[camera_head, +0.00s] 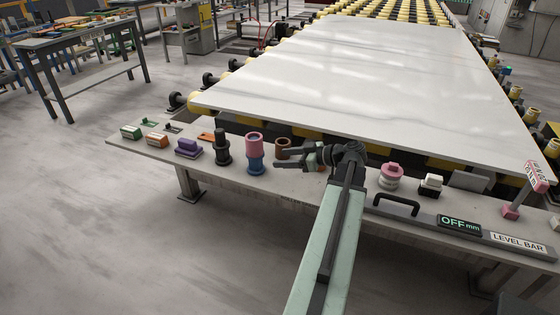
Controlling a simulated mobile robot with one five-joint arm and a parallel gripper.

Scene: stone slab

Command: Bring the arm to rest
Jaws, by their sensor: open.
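My gripper (281,160) is at the end of my pale green arm, above the grey front shelf (225,182) of the stone table. Its two dark fingers point left and are apart. A brown ring-shaped piece (282,143) stands just behind the fingers, and a pink and blue cylinder (254,152) stands just left of the fingertips. I cannot tell whether the fingers touch either one. A small reddish and green part shows near the finger bases and is partly hidden.
The white stone slab (370,80) lies on rollers behind the shelf. Left on the shelf are a black cylinder (222,150), a purple block (188,147) and small blocks. Right are a pink knob (391,174), a black handle (397,204) and a display (459,225). Open floor (90,230) lies front left.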

